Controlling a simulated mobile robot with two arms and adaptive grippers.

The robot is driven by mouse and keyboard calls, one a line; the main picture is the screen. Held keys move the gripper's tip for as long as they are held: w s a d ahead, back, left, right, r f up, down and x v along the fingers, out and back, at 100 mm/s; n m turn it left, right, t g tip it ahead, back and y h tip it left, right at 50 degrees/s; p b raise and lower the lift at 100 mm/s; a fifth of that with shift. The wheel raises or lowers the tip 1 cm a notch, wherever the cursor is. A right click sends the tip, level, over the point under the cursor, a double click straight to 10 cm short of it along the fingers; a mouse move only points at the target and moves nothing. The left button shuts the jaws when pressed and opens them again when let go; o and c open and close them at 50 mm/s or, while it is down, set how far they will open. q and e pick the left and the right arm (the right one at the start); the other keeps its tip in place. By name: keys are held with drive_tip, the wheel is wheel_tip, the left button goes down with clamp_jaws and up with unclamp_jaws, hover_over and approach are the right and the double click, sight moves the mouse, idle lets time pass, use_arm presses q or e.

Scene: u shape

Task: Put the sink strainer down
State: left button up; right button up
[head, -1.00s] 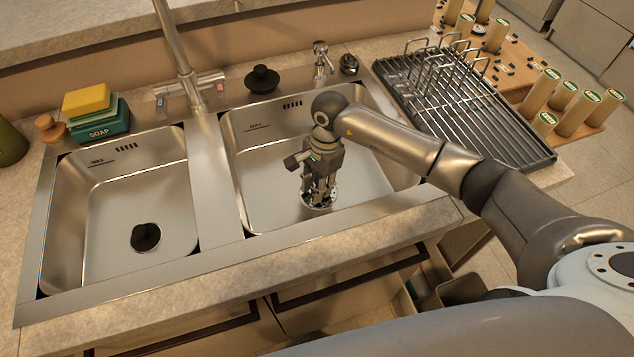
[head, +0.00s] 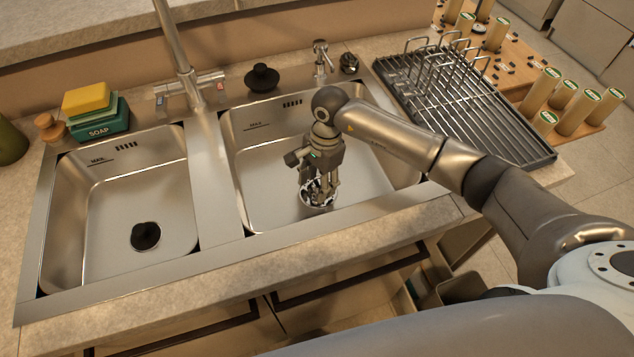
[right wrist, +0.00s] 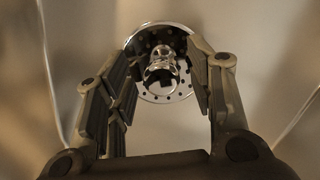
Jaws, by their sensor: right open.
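The sink strainer (right wrist: 177,92) is a shiny metal disc with holes and a central knob. It sits at the bottom of the right sink basin (head: 260,205), over the drain area. In the head view the strainer (head: 317,203) shows partly behind the fingers. My right gripper (head: 318,192) points down into that basin, just above the strainer. In the right wrist view the fingers (right wrist: 160,85) are open, one on each side of the knob, with gaps between them and it. My left gripper is not in view.
The left basin (head: 110,215) has a black plug (head: 145,236) at its bottom. A black stopper (head: 262,79), a faucet (head: 178,45) and a soap box (head: 100,125) stand behind the sink. A dish rack (head: 470,105) lies to the right.

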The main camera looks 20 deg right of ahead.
wheel_tip(320, 180, up, 11)
drive_tip(key=d+b, duration=0.1)
drive_tip(key=b, duration=0.1)
drive_tip(key=shift+w+d, duration=0.3)
drive_tip(key=shift+w, duration=0.1)
drive_tip(key=shift+r, duration=0.1)
